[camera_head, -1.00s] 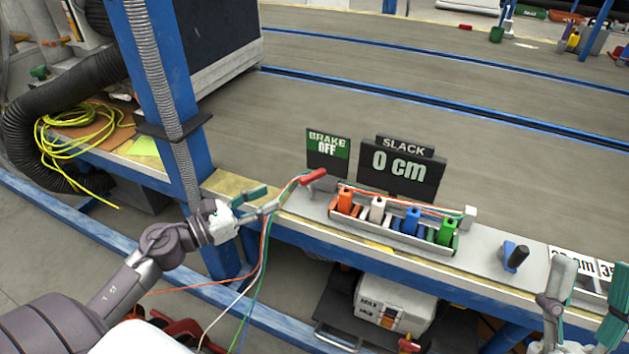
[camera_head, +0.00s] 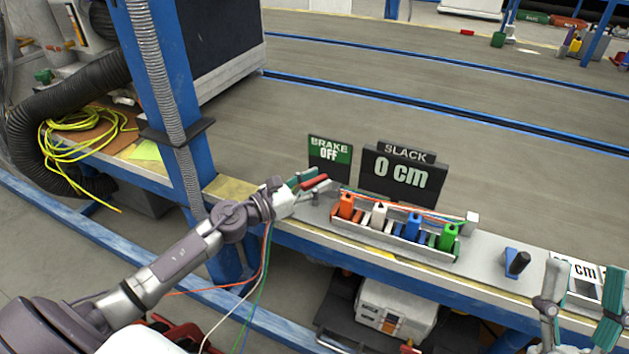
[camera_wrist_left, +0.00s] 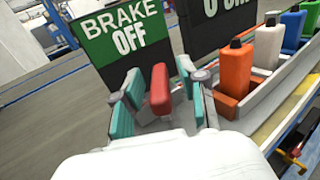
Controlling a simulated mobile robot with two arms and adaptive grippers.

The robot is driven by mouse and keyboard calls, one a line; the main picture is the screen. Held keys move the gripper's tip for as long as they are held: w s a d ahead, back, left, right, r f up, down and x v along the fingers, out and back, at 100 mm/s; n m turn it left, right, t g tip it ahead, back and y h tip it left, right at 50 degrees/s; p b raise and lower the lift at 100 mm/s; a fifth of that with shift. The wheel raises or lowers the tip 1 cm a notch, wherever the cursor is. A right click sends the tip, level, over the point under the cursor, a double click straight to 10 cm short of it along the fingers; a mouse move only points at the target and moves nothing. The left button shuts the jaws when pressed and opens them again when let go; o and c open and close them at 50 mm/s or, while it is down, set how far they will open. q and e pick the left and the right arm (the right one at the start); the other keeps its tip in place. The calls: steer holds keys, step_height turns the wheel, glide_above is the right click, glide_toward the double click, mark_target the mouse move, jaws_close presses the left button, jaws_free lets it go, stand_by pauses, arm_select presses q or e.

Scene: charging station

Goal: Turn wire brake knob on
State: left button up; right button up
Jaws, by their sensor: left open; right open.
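The brake knob is a red lever handle (camera_head: 314,183) at the left end of the wire fixture. It also shows in the left wrist view (camera_wrist_left: 160,90), standing between the teal finger pads of my open left gripper (camera_wrist_left: 162,97). In the head view this gripper (camera_head: 310,180) is at the handle; I cannot tell whether a pad touches it. The brake sign (camera_head: 330,151) behind it reads "BRAKE OFF", also in the left wrist view (camera_wrist_left: 124,35). My right gripper (camera_head: 590,290) is open and empty at the lower right.
The slack display (camera_head: 402,174) reads "0 cm". Orange (camera_head: 346,205), white, blue and green (camera_head: 448,238) blocks stand in a rack to the right. Colored wires run along the fixture. A blue post (camera_head: 160,80) stands left. A black-handled crank (camera_head: 516,262) is at right.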

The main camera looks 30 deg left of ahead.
arm_select(q)
jaws_close()
